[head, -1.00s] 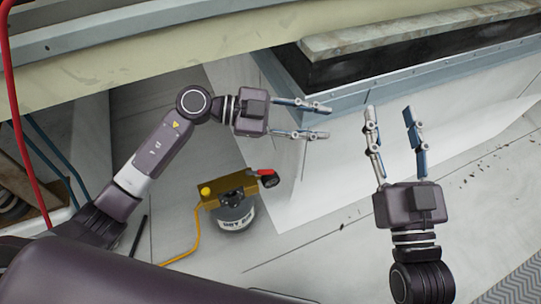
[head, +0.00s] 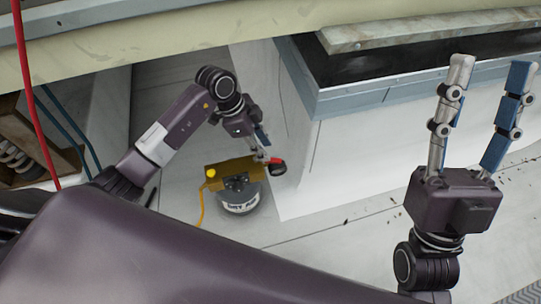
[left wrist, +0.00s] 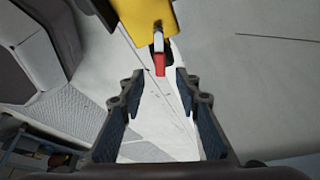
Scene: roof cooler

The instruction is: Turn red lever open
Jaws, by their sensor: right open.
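The red lever (head: 277,160) sits at the right end of a yellow manifold (head: 228,175) on a small round canister (head: 240,204) on the floor. In the left wrist view the lever (left wrist: 159,62) points down the picture from the yellow body (left wrist: 146,18), between and just beyond the fingertips. My left gripper (left wrist: 157,78) is open with nothing between its fingers. In the head view my left gripper (head: 263,150) is right by the lever and partly hides it. My right gripper (head: 491,75) is open and empty, raised at the right.
A yellow hose (head: 202,207) runs from the canister's left side. A large white unit with a blue-grey rim (head: 345,101) stands to the right. A red hose (head: 35,105) hangs at the left. Bare floor (head: 330,230) lies right of the canister.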

